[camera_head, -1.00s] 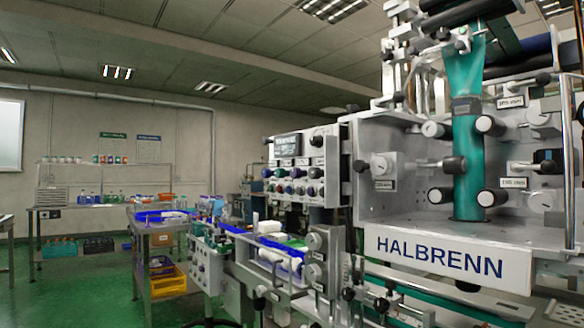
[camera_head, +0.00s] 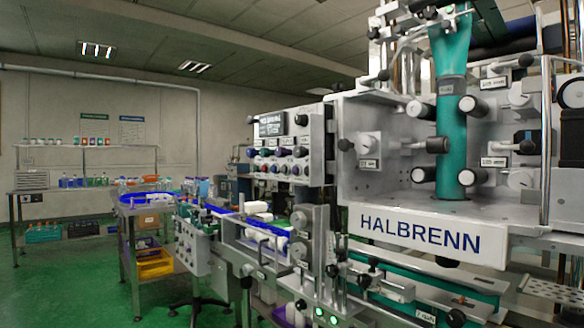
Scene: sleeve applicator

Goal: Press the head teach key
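The sleeve applicator head (camera_head: 388,165) fills the right side of the head view, with a teal sleeve film (camera_head: 452,125) running down through it. A control panel (camera_head: 287,147) with a small dark display and rows of coloured knobs or keys is left of the head. Small labels on the head are too blurred to read, so I cannot tell which key is the head teach key. Neither of my grippers is in view.
A conveyor with blue rails (camera_head: 262,234) and white bottles runs left of the machine. A second small control box (camera_head: 192,243) stands before it. A wheeled cart (camera_head: 128,209) with a yellow crate is further left. The green floor (camera_head: 62,290) at left is open.

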